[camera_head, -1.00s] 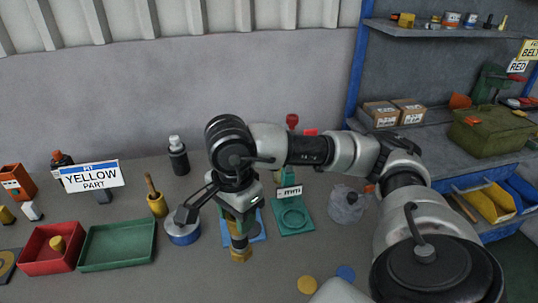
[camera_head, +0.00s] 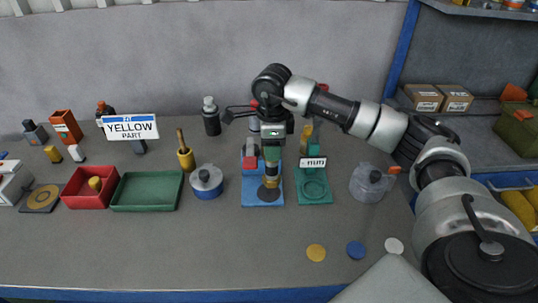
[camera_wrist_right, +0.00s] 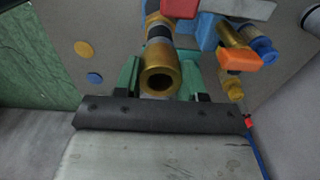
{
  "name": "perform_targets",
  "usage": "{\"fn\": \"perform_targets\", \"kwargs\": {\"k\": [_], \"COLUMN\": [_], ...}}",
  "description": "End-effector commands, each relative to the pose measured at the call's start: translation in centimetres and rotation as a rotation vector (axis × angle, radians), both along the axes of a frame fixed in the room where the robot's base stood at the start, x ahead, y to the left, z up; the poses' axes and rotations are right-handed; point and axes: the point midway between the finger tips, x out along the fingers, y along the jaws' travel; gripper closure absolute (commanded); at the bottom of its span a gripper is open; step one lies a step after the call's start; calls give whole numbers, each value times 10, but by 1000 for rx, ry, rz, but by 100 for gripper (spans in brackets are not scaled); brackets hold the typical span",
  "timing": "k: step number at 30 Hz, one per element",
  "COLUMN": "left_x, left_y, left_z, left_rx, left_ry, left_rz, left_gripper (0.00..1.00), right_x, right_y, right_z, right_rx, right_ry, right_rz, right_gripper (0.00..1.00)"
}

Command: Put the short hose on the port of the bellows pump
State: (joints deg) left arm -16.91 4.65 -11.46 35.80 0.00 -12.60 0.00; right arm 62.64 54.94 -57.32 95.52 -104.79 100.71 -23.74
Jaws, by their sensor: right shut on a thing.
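My right gripper (camera_head: 271,155) is shut on the short hose (camera_head: 271,178), a brass-coloured piece with a dark band. The hose hangs upright over a blue plate (camera_head: 250,200), its lower end close to a dark disc there. I cannot tell if they touch. In the right wrist view the green fingers grip the hose (camera_wrist_right: 159,80), whose open brass end faces the camera. A red and grey part (camera_head: 250,162) stands on the blue plate, partly hidden by the gripper. I cannot tell for sure which object is the bellows pump. My left gripper is not in view.
A green plate (camera_head: 314,195) with a ring lies just right of the blue plate. A clear round vessel (camera_head: 368,186) is farther right, and a blue tin (camera_head: 206,184) is left. Red (camera_head: 88,203) and green trays (camera_head: 147,207) stand at left. The front bench is mostly clear.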

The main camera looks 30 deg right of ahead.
Motion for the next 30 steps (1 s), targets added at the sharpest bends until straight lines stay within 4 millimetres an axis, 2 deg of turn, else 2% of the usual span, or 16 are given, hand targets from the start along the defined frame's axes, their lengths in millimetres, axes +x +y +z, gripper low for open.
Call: {"fn": "perform_targets", "kwargs": {"k": [5, 13, 25, 26, 30], "left_x": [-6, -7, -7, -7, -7], "left_y": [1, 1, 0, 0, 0], "left_z": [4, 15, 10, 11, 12], "left_rx": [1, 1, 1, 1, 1], "left_ry": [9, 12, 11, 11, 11], "left_rz": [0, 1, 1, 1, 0], "left_gripper": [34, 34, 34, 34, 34], "right_x": [10, 10, 10, 10, 10], "right_y": [3, 3, 3, 3, 3], "right_z": [-9, -43, -51, -50, -50], "right_rx": [-1, 1, 0, 0, 0], "right_ry": [1, 1, -1, -1, 0], "right_rz": [1, 1, 1, 2, 1], "right_gripper": [100, 100, 100, 57, 35]}}
